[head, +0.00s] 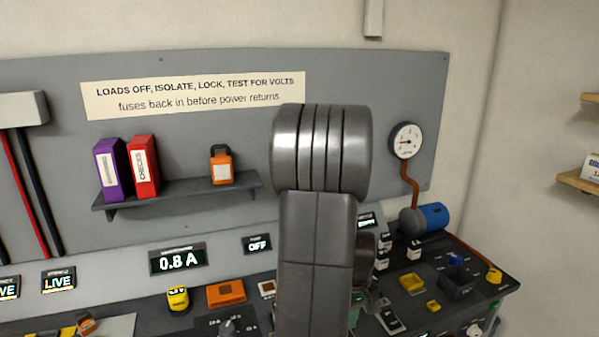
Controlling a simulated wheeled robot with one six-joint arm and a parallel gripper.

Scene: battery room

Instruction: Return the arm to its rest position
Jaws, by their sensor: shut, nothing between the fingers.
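My arm (318,240) rises through the middle of the head view, with its thick grey elbow (320,148) at the top, in front of the back panel. My gripper (371,299) shows only in part, behind the right side of the arm, low over the console. It is shut and nothing shows in it. The arm hides most of it and the middle of the console.
A shelf (180,196) holds purple and red binders and an orange padlock (221,166). A gauge (405,140) and a blue motor (433,216) are at right. The console (470,262) carries yellow parts and switches. Wall space above the panel is mostly clear.

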